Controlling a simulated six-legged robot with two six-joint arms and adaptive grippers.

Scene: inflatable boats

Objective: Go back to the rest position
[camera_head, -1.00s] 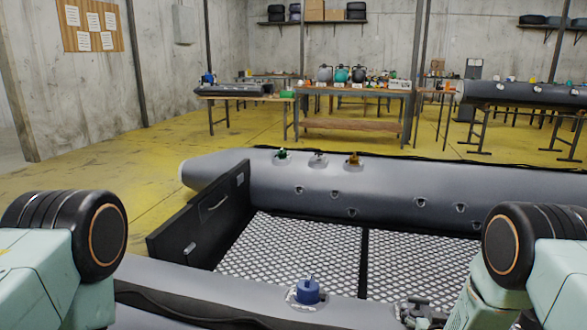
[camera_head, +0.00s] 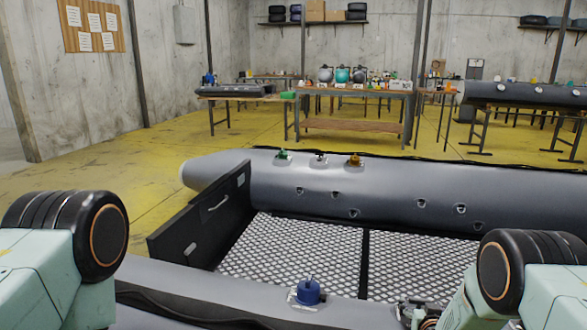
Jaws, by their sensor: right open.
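A grey inflatable boat (camera_head: 385,203) lies right in front of me. A blue valve cap (camera_head: 308,292) sits on its near tube. A green cap (camera_head: 284,155), a pale fitting (camera_head: 319,160) and a brown-orange cap (camera_head: 354,160) sit on the far tube. My right gripper (camera_head: 415,312) shows only in part at the bottom edge, to the right of the blue cap and apart from it. It is open, and I see nothing in it. My left arm shows at the lower left, but its gripper is out of view.
The black transom (camera_head: 200,217) closes the boat's left end. Workbenches with tanks and parts (camera_head: 355,91) stand behind it. Another grey tube (camera_head: 525,95) rests on stands at the right. The yellow floor (camera_head: 95,190) is clear at the left.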

